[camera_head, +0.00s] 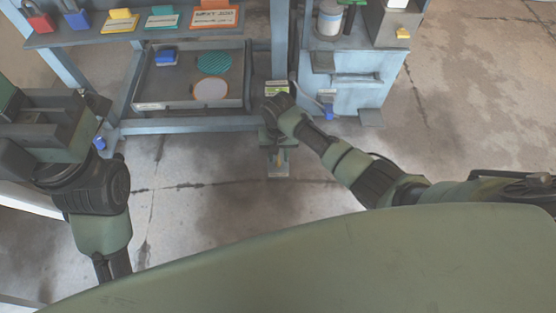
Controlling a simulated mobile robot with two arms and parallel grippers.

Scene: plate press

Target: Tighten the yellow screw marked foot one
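I cannot make out a yellow screw with a foot one mark for certain. My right gripper (278,162) points down over the floor in front of the blue bench frame, below a small green-and-white label (277,88). A small pale yellowish patch shows at its fingers, too small to name, and I cannot tell whether they are open or shut. My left gripper (40,125) is at the left edge as a dark green block. Its fingers do not show clearly.
A blue bench (190,124) holds a grey tray (150,105) with a teal disc (214,63) and a pale disc (210,89). Coloured blocks and signs stand on the shelf above. A light blue cabinet (350,95) stands at right. The concrete floor (470,100) is clear at right.

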